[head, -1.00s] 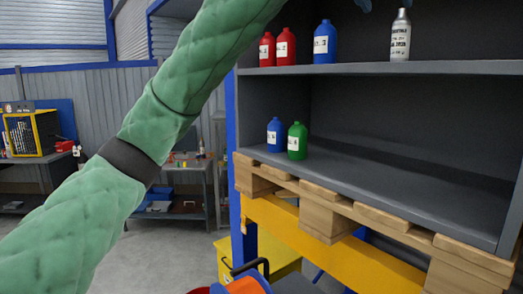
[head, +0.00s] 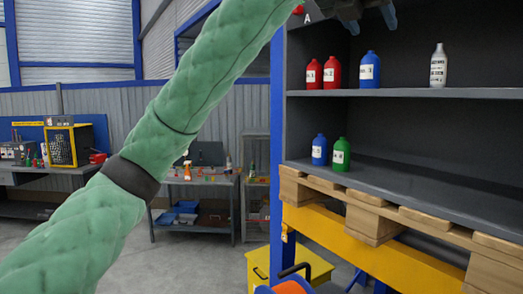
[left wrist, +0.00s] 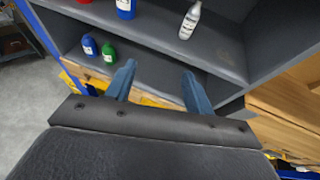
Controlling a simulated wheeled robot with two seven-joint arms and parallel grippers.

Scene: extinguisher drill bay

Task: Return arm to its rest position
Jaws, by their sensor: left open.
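My left arm, in a green padded sleeve, runs from the lower left to the top of the head view. My left gripper (head: 371,20) shows at the top edge, partly cut off, in front of the shelf unit's upper part. In the left wrist view its two blue fingers (left wrist: 158,70) are spread apart with nothing between them, and the shelves lie beyond. My right gripper is in neither current view.
The grey shelf unit (head: 430,94) holds red bottles (head: 332,73), a blue bottle (head: 370,70) and a silver bottle (head: 438,67). Below stand a blue bottle (head: 319,150) and a green bottle (head: 341,155). Wooden pallet (head: 372,222) edges jut out underneath. Open floor lies left.

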